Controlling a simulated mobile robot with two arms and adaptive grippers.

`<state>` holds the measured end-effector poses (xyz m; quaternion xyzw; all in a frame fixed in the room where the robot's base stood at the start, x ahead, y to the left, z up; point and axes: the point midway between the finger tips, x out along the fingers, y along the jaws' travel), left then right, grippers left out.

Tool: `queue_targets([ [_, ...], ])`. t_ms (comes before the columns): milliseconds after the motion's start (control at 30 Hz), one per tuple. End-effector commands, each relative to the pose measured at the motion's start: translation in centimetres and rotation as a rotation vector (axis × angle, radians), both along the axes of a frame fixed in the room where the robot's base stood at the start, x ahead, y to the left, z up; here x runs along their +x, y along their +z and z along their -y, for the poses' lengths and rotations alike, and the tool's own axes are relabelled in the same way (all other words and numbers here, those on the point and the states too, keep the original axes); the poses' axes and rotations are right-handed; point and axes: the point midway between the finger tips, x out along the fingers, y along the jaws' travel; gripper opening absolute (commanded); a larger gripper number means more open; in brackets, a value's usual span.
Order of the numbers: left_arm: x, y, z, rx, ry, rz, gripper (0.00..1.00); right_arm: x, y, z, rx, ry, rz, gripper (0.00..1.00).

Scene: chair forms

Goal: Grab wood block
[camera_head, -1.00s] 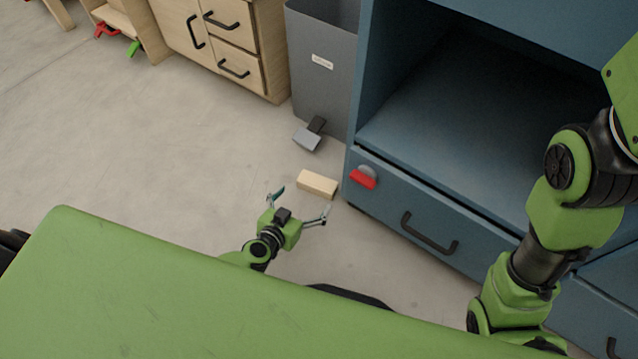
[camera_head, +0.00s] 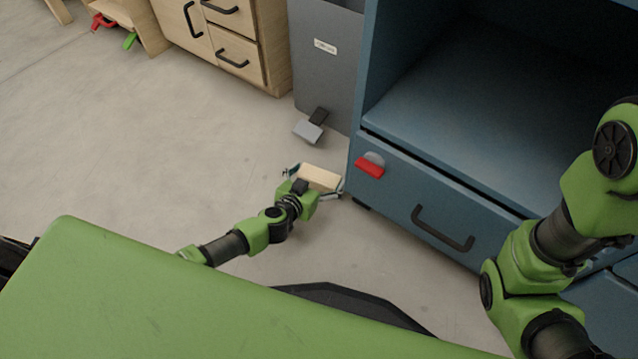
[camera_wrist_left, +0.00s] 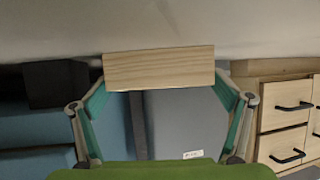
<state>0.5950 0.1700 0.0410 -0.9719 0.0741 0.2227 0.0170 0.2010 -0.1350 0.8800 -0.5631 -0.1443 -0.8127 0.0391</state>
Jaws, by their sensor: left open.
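The wood block (camera_head: 320,177) is a light rectangular piece on the floor, just left of the blue cabinet. My left gripper (camera_head: 315,183) is open, with its two fingers spread on either side of the block. In the left wrist view the block (camera_wrist_left: 160,68) lies across the space by the fingertips of the open gripper (camera_wrist_left: 162,98). I cannot tell whether the fingers touch it. My right arm shows at the right of the head view, but its gripper is not in view.
The blue cabinet (camera_head: 400,180) with a drawer handle (camera_head: 442,229) stands close to the right of the block. A grey bin (camera_head: 326,80) and a small grey and black object (camera_head: 311,127) are behind it. Open floor (camera_head: 160,150) lies to the left.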

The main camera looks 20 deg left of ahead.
Motion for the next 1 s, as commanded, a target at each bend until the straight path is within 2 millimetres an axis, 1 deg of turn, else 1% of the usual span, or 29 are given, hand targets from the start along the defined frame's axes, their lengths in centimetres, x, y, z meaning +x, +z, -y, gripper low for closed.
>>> queue_targets([
  [33, 0.3, -0.2, 0.0, 0.001, 0.000, 0.001, 0.92, 0.0, -0.4, 0.0, 0.000, 0.000, 0.000, 0.40],
  [300, 0.4, -0.1, 0.1, 0.000, 0.000, 0.000, 0.92, 0.0, -0.3, 0.0, -0.001, 0.000, 0.001, 0.40],
  [333, 0.4, -0.1, 0.1, 0.000, 0.000, 0.000, 0.87, 0.0, -0.3, 0.0, -0.001, 0.000, 0.001, 0.40],
  [433, 0.4, -0.1, 0.1, 0.000, 0.000, 0.000, 0.61, 0.0, -0.3, 0.0, -0.001, 0.000, 0.001, 0.40],
  [467, 0.4, -0.1, 0.1, 0.000, 0.000, 0.000, 0.59, 0.0, -0.3, 0.0, -0.001, 0.000, 0.001, 0.40],
  [767, 0.4, 0.0, 0.1, -0.001, 0.000, 0.001, 0.59, 0.0, -0.2, 0.0, -0.001, 0.000, 0.001, 0.40],
  [867, 0.4, 0.2, 0.1, 0.000, 0.000, 0.001, 0.59, 0.0, 0.0, 0.0, -0.001, 0.000, 0.001, 0.40],
  [1000, 0.4, 0.9, 0.1, 0.000, 0.000, 0.001, 0.59, 0.0, 0.9, 0.0, -0.001, 0.000, 0.000, 0.40],
])
